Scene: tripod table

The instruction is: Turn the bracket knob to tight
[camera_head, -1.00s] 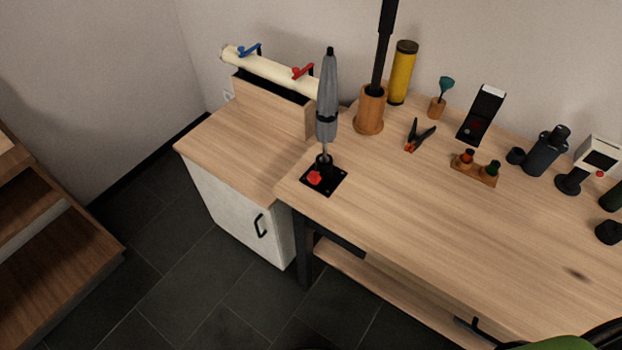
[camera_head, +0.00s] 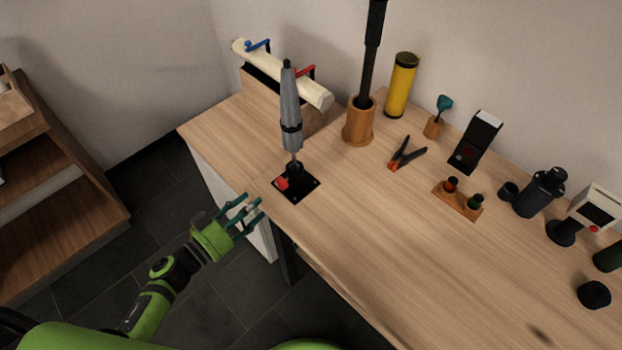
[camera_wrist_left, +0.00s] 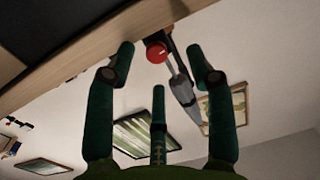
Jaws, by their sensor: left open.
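The bracket's red knob (camera_head: 282,184) sits on the left side of a black square base plate (camera_head: 310,187) at the table's near left corner. A folded grey umbrella-like piece (camera_head: 290,108) stands upright in the bracket. My left gripper (camera_head: 253,208) is open and empty, in front of the table edge, a short way left of and below the knob, not touching it. In the left wrist view the red knob (camera_wrist_left: 157,53) shows ahead, between the spread dark green fingers (camera_wrist_left: 160,75), with the grey piece (camera_wrist_left: 182,88) beside it. My right gripper is not in view.
The wooden table (camera_head: 350,230) is clear around the bracket. A wooden holder (camera_head: 359,122) with a black pole, a yellow cylinder (camera_head: 401,85), pliers (camera_head: 404,155) and a small wooden rack (camera_head: 458,198) stand to the right. A cream tube (camera_head: 280,72) lies behind.

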